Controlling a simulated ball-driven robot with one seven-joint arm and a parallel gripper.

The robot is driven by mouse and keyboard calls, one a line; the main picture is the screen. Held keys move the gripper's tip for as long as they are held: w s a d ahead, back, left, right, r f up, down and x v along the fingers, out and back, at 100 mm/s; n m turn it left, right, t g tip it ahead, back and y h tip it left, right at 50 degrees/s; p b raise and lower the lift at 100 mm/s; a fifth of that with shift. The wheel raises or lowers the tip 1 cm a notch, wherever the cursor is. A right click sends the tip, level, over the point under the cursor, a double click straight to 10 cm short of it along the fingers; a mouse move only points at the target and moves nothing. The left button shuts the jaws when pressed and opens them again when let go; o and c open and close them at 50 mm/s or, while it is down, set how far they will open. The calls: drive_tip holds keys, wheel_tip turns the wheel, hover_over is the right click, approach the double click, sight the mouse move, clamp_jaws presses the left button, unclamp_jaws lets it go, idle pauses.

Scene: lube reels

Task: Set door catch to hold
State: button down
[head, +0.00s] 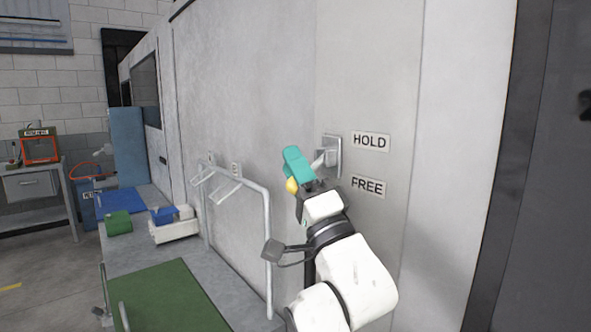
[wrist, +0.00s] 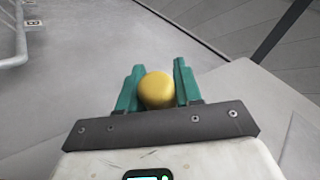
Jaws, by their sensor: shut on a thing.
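The door catch (head: 333,150) is a grey metal plate with a short lever on the pale wall panel. Its lever slants down and left from the plate, partly hidden behind my gripper. The HOLD label (head: 371,142) is to the right of the plate, and the FREE label (head: 368,187) is below it. My gripper (head: 294,172) has teal fingers and is shut on a yellow ball knob (head: 292,186). In the wrist view the yellow knob (wrist: 157,89) sits between the two teal fingers (wrist: 157,80). The join between knob and lever is hidden.
A grey tubular rail (head: 266,240) stands left of my arm. A dark door edge (head: 510,165) is at the right.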

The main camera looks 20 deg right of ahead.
drive_tip(key=shift+a+r+m+h, duration=0.15)
drive_tip(key=shift+m+h, duration=0.55)
drive_tip(key=shift+m, duration=0.1)
drive_tip(key=shift+w+d+r+m+g+h+b, duration=0.15)
drive_tip(key=shift+r+m+g+h+b, duration=0.55)
drive_tip(key=shift+m+h, duration=1.6)
drive_tip(key=shift+s+d+r+m+g+h+b, duration=0.2)
drive_tip(key=shift+r+m+g+h, duration=0.9)
drive_tip(key=shift+m, duration=2.2)
drive_tip(key=shift+w+d+r+m+g+h+b, duration=0.4)
drive_tip(key=shift+m+g+h, duration=0.8)
drive_tip(key=shift+m+h, duration=1.2)
drive_tip(key=shift+s+a+r+m+y, duration=0.15)
drive_tip(key=shift+m+y, duration=0.25)
drive_tip(key=shift+m, duration=0.2)
drive_tip(key=c, duration=0.8)
unclamp_jaws()
drive_tip(key=shift+c, duration=0.2)
drive_tip(key=shift+s, duration=0.1)
